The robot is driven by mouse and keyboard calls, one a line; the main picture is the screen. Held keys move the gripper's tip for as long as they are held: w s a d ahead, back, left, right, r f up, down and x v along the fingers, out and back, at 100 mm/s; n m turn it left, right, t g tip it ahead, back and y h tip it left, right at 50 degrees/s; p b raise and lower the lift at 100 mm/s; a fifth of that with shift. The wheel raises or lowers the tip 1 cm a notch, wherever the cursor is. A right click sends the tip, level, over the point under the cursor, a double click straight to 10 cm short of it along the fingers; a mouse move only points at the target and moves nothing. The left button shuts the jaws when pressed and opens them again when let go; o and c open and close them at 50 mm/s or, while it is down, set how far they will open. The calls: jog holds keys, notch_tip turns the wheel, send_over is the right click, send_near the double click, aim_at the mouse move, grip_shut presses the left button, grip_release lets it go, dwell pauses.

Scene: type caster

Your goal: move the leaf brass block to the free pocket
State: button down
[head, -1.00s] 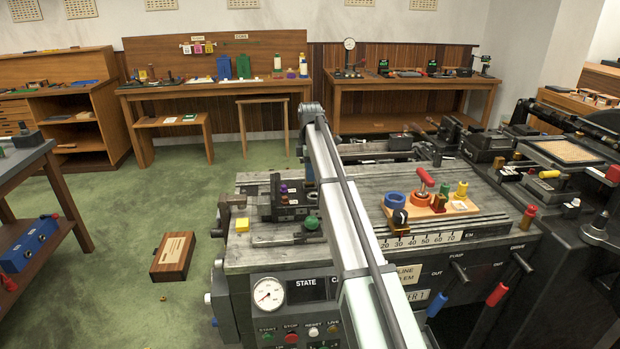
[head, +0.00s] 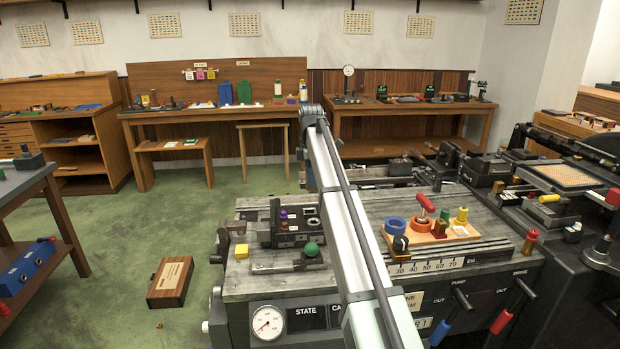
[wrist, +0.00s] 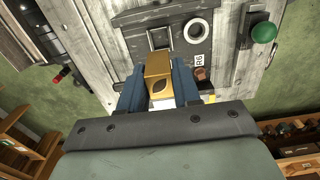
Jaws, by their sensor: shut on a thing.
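The leaf brass block (wrist: 158,70), a gold block with a dark leaf mark on its face, is held between the two blue fingers of my gripper (wrist: 159,88) in the wrist view. The dark fixture (wrist: 178,18) lies beyond the block, with a square opening (wrist: 160,38) and a pale-rimmed round one (wrist: 197,31). The block's far end appears just below the square opening; I cannot tell whether it touches the fixture. In the head view the fixture (head: 290,240) sits on the grey machine bed, and my arm hides the gripper and block.
A green knob (head: 311,249) stands by the fixture, and a yellow block (head: 241,251) lies to its left. A wooden board (head: 432,232) with coloured parts is right of my arm. A brown box (head: 170,282) lies on the floor.

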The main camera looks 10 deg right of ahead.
jog(key=s+d+m, duration=0.1)
jog(key=d+m, duration=0.1)
jog(key=d, duration=1)
jog(key=s+d+m, duration=0.2)
jog(key=d+m, duration=0.1)
jog(key=d, duration=0.9)
jog(key=s+d+m, duration=0.1)
jog(key=d+m, duration=0.2)
jog(key=d, duration=0.9)
jog(key=shift+s+d+r, duration=0.1)
jog(key=shift+s+r, duration=0.1)
jog(key=s+d+m, duration=0.1)
jog(key=d, duration=0.1)
jog(key=s+d+f+m, duration=0.1)
jog(key=s+d, duration=0.1)
jog(key=d, duration=0.1)
jog(key=s+d+f+m, duration=0.1)
jog(key=d+m, duration=0.1)
jog(key=d, duration=0.1)
jog(key=shift+s+d+f, duration=0.2)
jog(key=shift+s+f, duration=0.05)
jog(key=shift+s+d+f+m, duration=1.2)
jog(key=shift+s+f+m, duration=0.05)
jog(key=shift+f+m, duration=0.25)
jog(key=shift+s+d+f+m, duration=1.15)
jog(key=shift+s+f+m, duration=0.1)
jog(key=shift+f+m, duration=0.2)
jog(key=shift+f, duration=0.25)
jog(key=shift+f, duration=2.1)
jog(key=shift+f, duration=0.2)
